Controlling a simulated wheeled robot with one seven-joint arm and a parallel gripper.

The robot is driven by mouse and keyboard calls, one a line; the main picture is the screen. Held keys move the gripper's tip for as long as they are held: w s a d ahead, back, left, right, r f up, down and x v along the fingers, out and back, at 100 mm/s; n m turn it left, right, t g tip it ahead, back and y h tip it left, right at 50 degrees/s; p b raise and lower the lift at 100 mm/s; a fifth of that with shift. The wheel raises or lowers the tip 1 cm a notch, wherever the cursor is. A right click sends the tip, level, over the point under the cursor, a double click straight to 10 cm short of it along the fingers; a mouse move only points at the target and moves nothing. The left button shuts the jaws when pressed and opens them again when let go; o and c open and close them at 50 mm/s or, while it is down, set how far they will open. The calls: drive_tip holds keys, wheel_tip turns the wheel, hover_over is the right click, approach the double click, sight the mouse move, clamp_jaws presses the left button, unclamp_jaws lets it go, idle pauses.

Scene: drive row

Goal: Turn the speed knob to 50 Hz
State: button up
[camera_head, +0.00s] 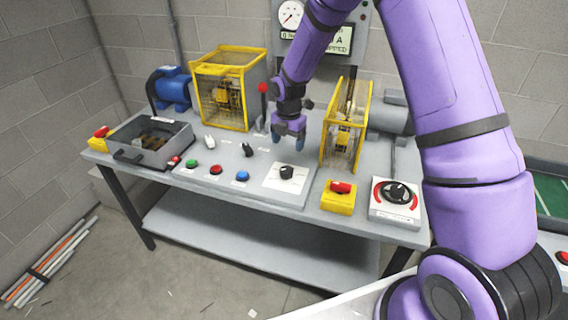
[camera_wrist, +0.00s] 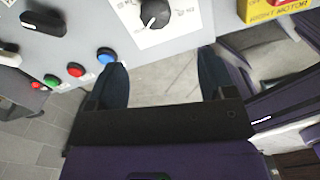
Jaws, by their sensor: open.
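The speed knob (camera_head: 287,172) is a black knob on a white scale plate (camera_head: 300,183) on the grey bench panel. It also shows at the top middle of the wrist view (camera_wrist: 154,13), with a white pointer line; the scale figures are too blurred to read. My gripper (camera_head: 289,138) is above the bench, behind the knob in the head view. In the wrist view its two dark fingers (camera_wrist: 164,80) are apart, with nothing between them. The knob lies beyond the fingertips, and the gripper does not touch it.
Green (camera_head: 189,163), red (camera_head: 215,169) and blue (camera_head: 242,175) buttons sit left of the knob. A black selector switch (camera_head: 247,149) is nearby. A yellow box with a red switch (camera_head: 340,188) and a red-ringed rotary switch (camera_head: 396,192) stand right. Yellow-framed guards (camera_head: 346,125) rise behind.

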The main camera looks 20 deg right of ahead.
sight(287, 169)
drive_tip(key=shift+n, duration=0.3)
drive_tip(key=f, duration=0.8)
drive_tip(key=w+f, duration=0.1)
drive_tip(key=f, duration=0.3)
drive_tip(key=shift+a+f, duration=0.1)
drive_tip(key=shift+f, duration=0.15)
drive_tip(key=shift+c, duration=0.4)
drive_tip(key=c, duration=0.8)
drive_tip(key=shift+c, duration=0.2)
